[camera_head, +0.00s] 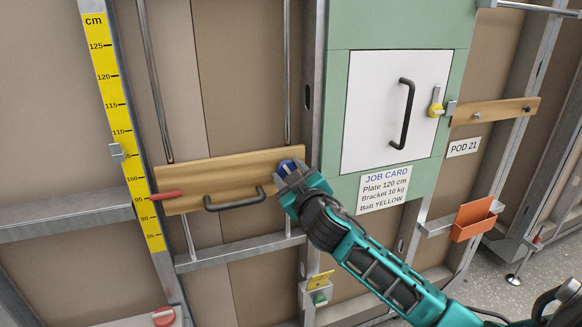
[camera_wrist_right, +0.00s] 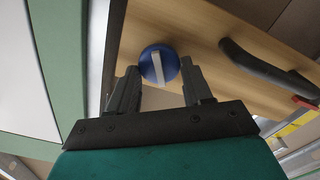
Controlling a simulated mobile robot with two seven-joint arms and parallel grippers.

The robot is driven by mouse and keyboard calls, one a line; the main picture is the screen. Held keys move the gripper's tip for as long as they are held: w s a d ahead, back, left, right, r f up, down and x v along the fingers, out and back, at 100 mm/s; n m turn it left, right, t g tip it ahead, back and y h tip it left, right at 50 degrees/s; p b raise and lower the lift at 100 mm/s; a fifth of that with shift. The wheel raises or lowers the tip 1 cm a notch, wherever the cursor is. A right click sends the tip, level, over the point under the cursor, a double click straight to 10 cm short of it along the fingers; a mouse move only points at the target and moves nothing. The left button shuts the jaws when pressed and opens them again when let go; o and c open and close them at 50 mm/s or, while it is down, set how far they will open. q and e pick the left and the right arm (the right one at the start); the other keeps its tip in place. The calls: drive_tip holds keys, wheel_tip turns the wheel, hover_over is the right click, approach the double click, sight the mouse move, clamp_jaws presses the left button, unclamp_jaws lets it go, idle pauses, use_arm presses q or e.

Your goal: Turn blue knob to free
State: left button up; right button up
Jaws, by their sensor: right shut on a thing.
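The blue knob (camera_head: 286,166) is at the right end of a wooden plate (camera_head: 225,176) on the wall frame. In the right wrist view the knob (camera_wrist_right: 158,63) is round, with a pale bar across its face. My right gripper (camera_head: 287,176) reaches up from the lower right. Its two fingers (camera_wrist_right: 160,80) stand on either side of the knob, shut on it, and partly cover it in the head view. The knob's markings cannot be read. My left gripper is not in view.
The plate has a black handle (camera_head: 235,201) and a red pointer (camera_head: 167,195) beside a yellow cm scale (camera_head: 128,130). To the right are a white door (camera_head: 375,110) with a black handle, a job card (camera_head: 384,189) and an orange bin (camera_head: 474,219).

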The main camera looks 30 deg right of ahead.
drive_tip(key=n+p, duration=0.1)
drive_tip(key=n, duration=0.1)
drive_tip(key=shift+r+n, duration=0.2)
drive_tip(key=shift+n, duration=0.2)
drive_tip(key=n+p, duration=0.1)
drive_tip(key=n, duration=0.1)
drive_tip(key=shift+n+p, duration=0.4)
drive_tip(key=n+p, duration=0.1)
drive_tip(key=n, duration=0.1)
drive_tip(key=shift+a+n, duration=0.1)
drive_tip(key=shift+n, duration=0.2)
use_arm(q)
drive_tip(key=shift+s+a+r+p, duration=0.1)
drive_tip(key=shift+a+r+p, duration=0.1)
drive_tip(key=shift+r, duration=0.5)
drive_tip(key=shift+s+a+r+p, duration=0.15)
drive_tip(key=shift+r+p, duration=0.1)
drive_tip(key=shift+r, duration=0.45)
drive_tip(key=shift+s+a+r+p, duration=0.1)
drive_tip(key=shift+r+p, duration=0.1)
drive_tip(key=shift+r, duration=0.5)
use_arm(e)
drive_tip(key=shift+f+n, duration=0.15)
drive_tip(key=shift+n, duration=1.55)
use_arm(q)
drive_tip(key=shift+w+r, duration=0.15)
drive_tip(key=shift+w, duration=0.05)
use_arm(e)
drive_tip(key=shift+w+n, duration=0.1)
drive_tip(key=shift+n, duration=0.2)
